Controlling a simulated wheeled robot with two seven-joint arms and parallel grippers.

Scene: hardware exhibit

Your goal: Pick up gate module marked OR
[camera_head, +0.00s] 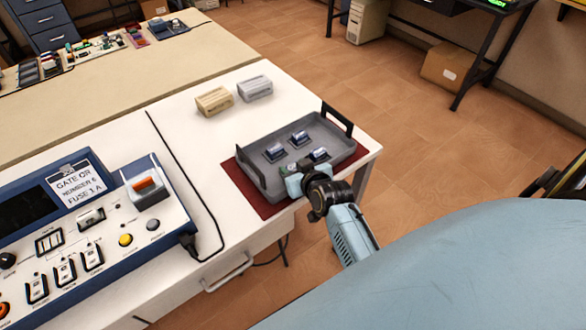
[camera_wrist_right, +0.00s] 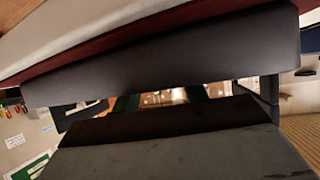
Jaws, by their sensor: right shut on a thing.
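A grey tray (camera_head: 336,141) with raised end handles stands on a dark red mat (camera_head: 258,194) at the table's right corner. Three small modules with blue-grey tops sit in it: one at the left (camera_head: 275,152), one at the back (camera_head: 299,138) and one at the right (camera_head: 319,155). I cannot read any OR marking on them. The wrist view shows dark close surfaces and no readable label. My left gripper is not in view.
A tan block (camera_head: 214,101) and a grey block (camera_head: 255,88) lie behind the tray. A black cable (camera_head: 187,175) runs between console and tray.

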